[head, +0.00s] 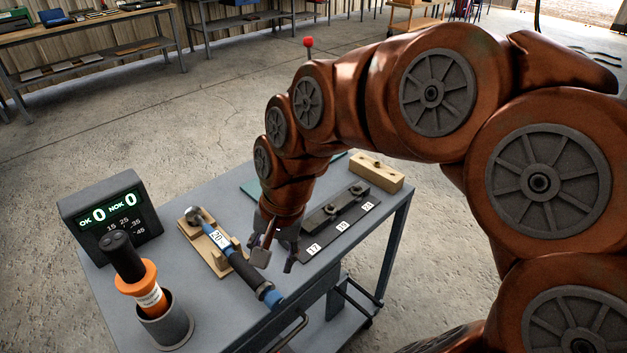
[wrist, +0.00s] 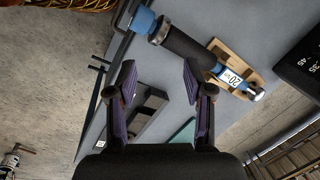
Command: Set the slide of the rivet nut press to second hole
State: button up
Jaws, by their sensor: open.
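A dark fixture (head: 335,215) with a raised black bar lies on the grey table, right of my gripper. I take it for the rivet nut press and its slide; which hole the slide is at cannot be told. White number labels (head: 342,226) run along its front edge. In the wrist view the dark fixture (wrist: 150,112) is partly hidden behind the left finger. My gripper (head: 274,262) is open and empty above the table, between the fixture and a blue-and-black torque wrench (head: 235,255). The fingers are spread apart in the wrist view (wrist: 160,76).
The torque wrench rests on a wooden cradle (head: 191,230). A counter display (head: 112,215) and an orange-and-black tool in a grey cup (head: 168,326) stand at the left. A wooden block (head: 377,173) sits at the back right. A green mat (head: 250,188) is partly behind my arm.

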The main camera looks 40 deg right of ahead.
jog(key=w+d+f+m+t+y+b, duration=0.1)
jog(key=w+d+m+t+b, duration=0.3)
jog(key=w+m, duration=0.5)
jog(key=w+d+f+m+t+b, duration=0.1)
jog(key=w+d+m, duration=0.2)
jog(key=d+m, duration=0.2)
jog(key=w+d+f+m+t+h+b, duration=0.1)
jog(key=w+d+m, duration=0.2)
jog(key=d, duration=0.7)
jog(key=w+d+f+m+t+b, duration=0.1)
jog(key=w+d+m, duration=0.2)
jog(key=d+m, duration=0.4)
jog(key=shift+w+d+f+m+t+h, duration=0.2)
jog(key=shift+d, duration=0.2)
jog(key=shift+w+d+f+m+t+h, duration=0.2)
jog(key=shift+d, duration=0.2)
jog(key=shift+w+d+f, duration=0.1)
jog(key=shift+w+d, duration=0.05)
jog(key=shift+d, duration=0.05)
jog(key=shift+p+x, duration=0.5)
jog(key=shift+x, duration=3.25)
jog(key=shift+a, duration=0.1)
jog(key=shift+c, duration=0.2)
grip_shut()
